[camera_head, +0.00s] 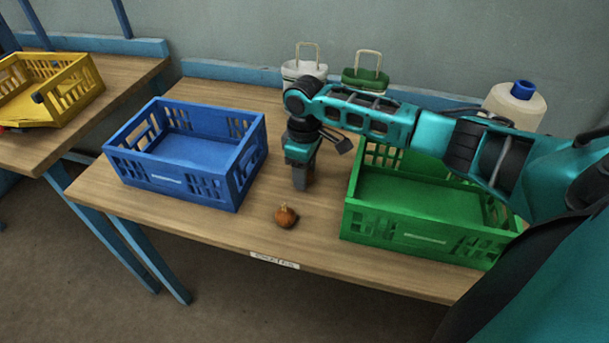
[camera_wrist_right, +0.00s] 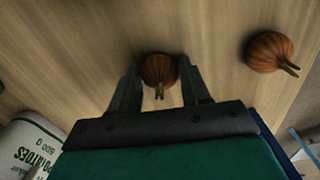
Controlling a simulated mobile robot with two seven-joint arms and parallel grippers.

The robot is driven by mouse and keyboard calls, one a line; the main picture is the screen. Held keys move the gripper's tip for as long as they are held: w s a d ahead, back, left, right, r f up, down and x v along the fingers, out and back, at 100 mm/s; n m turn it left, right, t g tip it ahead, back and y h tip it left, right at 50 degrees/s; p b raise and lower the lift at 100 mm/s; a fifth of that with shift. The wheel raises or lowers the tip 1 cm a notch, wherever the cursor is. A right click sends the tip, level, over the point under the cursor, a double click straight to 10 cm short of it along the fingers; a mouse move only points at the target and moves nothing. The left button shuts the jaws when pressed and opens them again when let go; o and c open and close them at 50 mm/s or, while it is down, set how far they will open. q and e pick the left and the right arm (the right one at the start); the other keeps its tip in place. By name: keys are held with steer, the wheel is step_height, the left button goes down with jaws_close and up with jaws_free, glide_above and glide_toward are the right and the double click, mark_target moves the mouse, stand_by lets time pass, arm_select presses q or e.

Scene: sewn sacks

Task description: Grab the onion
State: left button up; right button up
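My right gripper (camera_head: 302,182) points straight down just above the table, between the blue and green crates. In the right wrist view its two fingers (camera_wrist_right: 160,84) are apart, with a brown onion (camera_wrist_right: 159,70) between their tips. I cannot tell whether the fingers touch it. This onion is mostly or wholly hidden behind the gripper in the head view. A second onion (camera_head: 286,216) lies on the table nearer the front edge, and it also shows at the right of the right wrist view (camera_wrist_right: 268,52). My left gripper is not in view.
A blue crate (camera_head: 180,183) stands at left and a green crate (camera_head: 415,240) at right, under my right arm. A yellow crate (camera_head: 72,92) sits on another table.

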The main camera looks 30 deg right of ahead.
steer(key=c, duration=0.4)
steer(key=shift+c, duration=0.6)
steer(key=shift+r, duration=0.15)
